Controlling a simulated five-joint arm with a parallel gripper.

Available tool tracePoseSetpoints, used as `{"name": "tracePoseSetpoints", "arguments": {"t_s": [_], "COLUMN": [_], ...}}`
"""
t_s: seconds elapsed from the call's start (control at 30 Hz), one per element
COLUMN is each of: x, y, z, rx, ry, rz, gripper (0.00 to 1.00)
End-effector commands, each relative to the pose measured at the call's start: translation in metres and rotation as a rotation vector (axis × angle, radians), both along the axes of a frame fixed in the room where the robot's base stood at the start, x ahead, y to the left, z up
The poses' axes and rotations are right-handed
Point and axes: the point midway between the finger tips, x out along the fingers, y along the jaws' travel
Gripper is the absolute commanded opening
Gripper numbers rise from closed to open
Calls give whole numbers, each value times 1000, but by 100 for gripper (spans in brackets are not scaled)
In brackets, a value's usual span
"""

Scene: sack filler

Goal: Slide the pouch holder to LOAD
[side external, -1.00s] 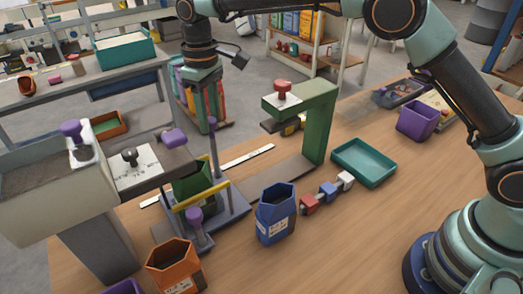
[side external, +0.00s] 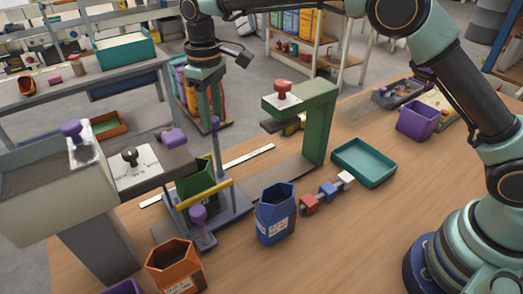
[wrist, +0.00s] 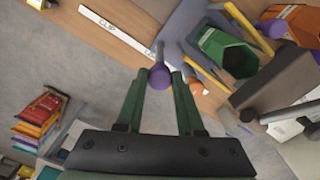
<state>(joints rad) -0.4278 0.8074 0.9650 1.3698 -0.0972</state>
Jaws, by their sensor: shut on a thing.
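The pouch holder (side external: 232,208) is a blue-grey sled with a yellow bar (side external: 205,192), a front purple knob (side external: 198,214) and a tall post. A dark green pouch (side external: 193,183) stands in it, open at the top; it also shows in the wrist view (wrist: 222,45). My gripper (side external: 214,118) is shut on the purple knob (wrist: 160,76) topping the post, which sits between my green fingertips in the wrist view. A white label strip (wrist: 115,31) runs along the rail; CLIP is legible, and the lettering nearest the post is partly hidden.
A filler spout with a black knob (side external: 130,156) stands left of the holder. A green clip stand (side external: 322,125) with a red knob (side external: 282,88) stands to its right. A blue pouch (side external: 276,220), an orange pouch (side external: 173,270) and a teal tray (side external: 364,163) are on the table.

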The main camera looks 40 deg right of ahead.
Motion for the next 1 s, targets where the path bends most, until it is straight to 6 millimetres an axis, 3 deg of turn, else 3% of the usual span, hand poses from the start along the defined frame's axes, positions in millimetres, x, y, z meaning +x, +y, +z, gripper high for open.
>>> {"name": "tracePoseSetpoints", "arguments": {"t_s": [0.5,0.93,0.97,1.0], "x": [1,2,1,1], "y": [-75,-82,-82,-82], "z": [2,2,2,2], "rx": [1,2,2,2], "ry": [-4,-7,-7,-6], "rz": [-3,-1,-1,-1], "gripper": [0,0,44,60]}}
